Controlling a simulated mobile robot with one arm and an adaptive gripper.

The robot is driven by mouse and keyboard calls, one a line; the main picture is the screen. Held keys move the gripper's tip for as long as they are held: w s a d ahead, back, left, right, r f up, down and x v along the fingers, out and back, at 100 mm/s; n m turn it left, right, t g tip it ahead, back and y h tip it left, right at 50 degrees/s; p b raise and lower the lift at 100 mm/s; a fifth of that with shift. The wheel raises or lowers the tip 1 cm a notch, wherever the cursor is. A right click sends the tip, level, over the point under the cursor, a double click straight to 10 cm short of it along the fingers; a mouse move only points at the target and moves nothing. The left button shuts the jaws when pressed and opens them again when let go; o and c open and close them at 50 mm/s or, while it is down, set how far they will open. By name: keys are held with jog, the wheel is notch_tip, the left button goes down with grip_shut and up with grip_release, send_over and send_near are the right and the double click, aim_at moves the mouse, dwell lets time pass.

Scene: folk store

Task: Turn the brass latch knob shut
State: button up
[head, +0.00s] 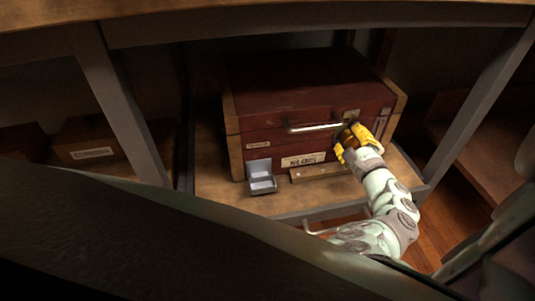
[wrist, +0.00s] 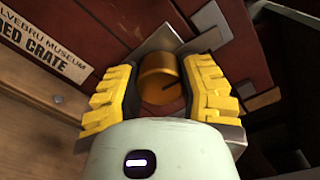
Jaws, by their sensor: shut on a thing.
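The brass latch knob (wrist: 160,76) is round, with a dark line on its face. It sits on a metal plate on the front of a dark red crate (head: 305,90). My gripper (wrist: 158,88) has yellow ridged fingers, one on each side of the knob, and is shut on it. In the head view my gripper (head: 350,138) is at the right part of the crate's front and hides most of the knob. The dark line on the knob slants; I cannot tell from it how far the knob is turned.
The crate has a metal handle (head: 312,127) left of my gripper and paper labels (head: 303,160). It stands on a wooden shelf (head: 215,185). A small grey open box (head: 262,184) and a wooden strip (head: 315,174) lie in front. Shelf posts (head: 125,105) stand at both sides.

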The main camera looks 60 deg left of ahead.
jog(key=shift+a+r+n+b, duration=0.15)
jog(key=shift+n+b, duration=0.15)
jog(key=shift+n, duration=0.4)
jog(key=o, duration=1.2)
jog(key=shift+o, duration=0.2)
jog(key=shift+s+d, duration=0.15)
jog(key=shift+d, duration=0.4)
jog(key=v, duration=1.1)
jog(key=shift+s, duration=0.1)
